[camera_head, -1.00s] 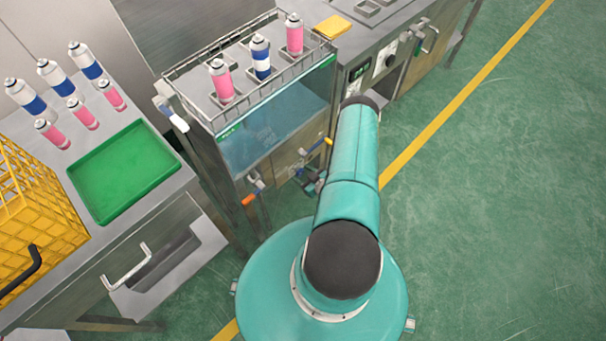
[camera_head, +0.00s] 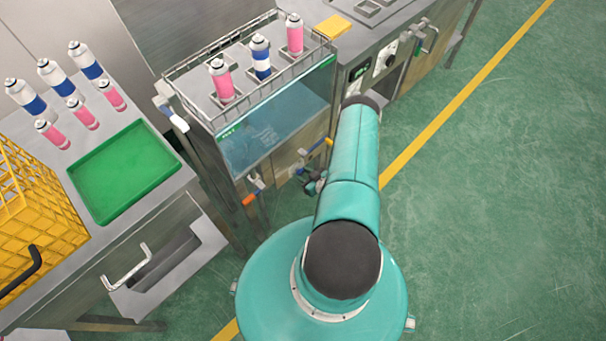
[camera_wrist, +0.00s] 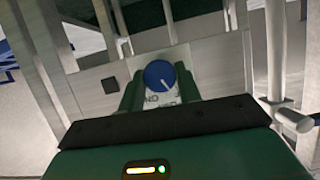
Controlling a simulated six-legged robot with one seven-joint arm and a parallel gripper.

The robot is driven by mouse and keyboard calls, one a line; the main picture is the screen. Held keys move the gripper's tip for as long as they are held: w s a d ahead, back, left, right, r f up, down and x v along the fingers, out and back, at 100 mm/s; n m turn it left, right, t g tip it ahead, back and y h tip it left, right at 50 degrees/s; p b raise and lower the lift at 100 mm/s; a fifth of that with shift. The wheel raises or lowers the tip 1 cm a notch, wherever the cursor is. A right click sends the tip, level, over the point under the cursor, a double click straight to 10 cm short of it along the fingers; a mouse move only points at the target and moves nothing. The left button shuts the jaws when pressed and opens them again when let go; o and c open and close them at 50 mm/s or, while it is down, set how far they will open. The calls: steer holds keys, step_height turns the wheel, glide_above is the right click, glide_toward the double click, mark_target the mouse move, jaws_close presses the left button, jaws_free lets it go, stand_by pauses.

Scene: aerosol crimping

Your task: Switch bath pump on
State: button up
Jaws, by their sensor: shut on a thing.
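The pointer slants toward the lower right. My gripper (camera_wrist: 159,88) has its two green fingers on either side of the knob and is shut on it. Printed letters below the knob are partly covered. In the head view, the glass-fronted water bath (camera_head: 270,130) stands left of my arm. My gripper (camera_head: 315,182) is low at its front, small and partly hidden by my arm.
Pink and blue cans (camera_head: 261,57) stand in the rack on the bath. A handle with an orange end (camera_head: 250,198) sticks out at its lower left. A table with a green tray (camera_head: 125,170) and yellow crate (camera_head: 35,215) is at left. The floor at right is clear.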

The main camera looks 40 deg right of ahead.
steer(key=m+y, duration=0.3)
steer(key=shift+d+m, duration=0.15)
steer(key=shift+m, duration=0.25)
steer(key=m+t+y, duration=0.1)
steer(key=m+y, duration=0.1)
steer(key=m, duration=0.1)
steer(key=shift+d+f+m, duration=0.1)
steer(key=shift+d+m, duration=0.05)
steer(key=shift+m, duration=0.15)
stand_by(0.5)
steer(key=o, duration=1)
steer(key=shift+c, duration=0.2)
steer(key=v, duration=1.3)
steer(key=shift+s, duration=0.35)
